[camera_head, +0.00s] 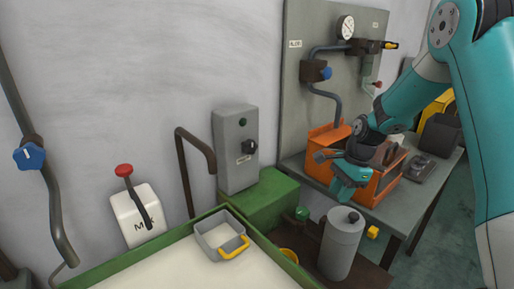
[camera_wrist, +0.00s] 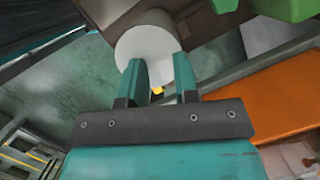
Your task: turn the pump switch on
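A grey switch box (camera_head: 236,165) is fixed on the wall above a green block. My gripper (camera_head: 344,192) is to the right of the box, pointing down in front of an orange bin and above a grey cylinder. In the wrist view my gripper (camera_wrist: 158,80) has its two teal fingers apart, with nothing held between them. The switch is not recognisable in the wrist view.
The grey cylinder (camera_head: 341,245) stands below my gripper. The orange bin (camera_head: 388,187) sits on a grey table. A green-edged tray (camera_head: 150,265) holds a grey pan (camera_head: 216,227) with a yellow handle. A brown pipe (camera_head: 183,165) stands left of the switch box.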

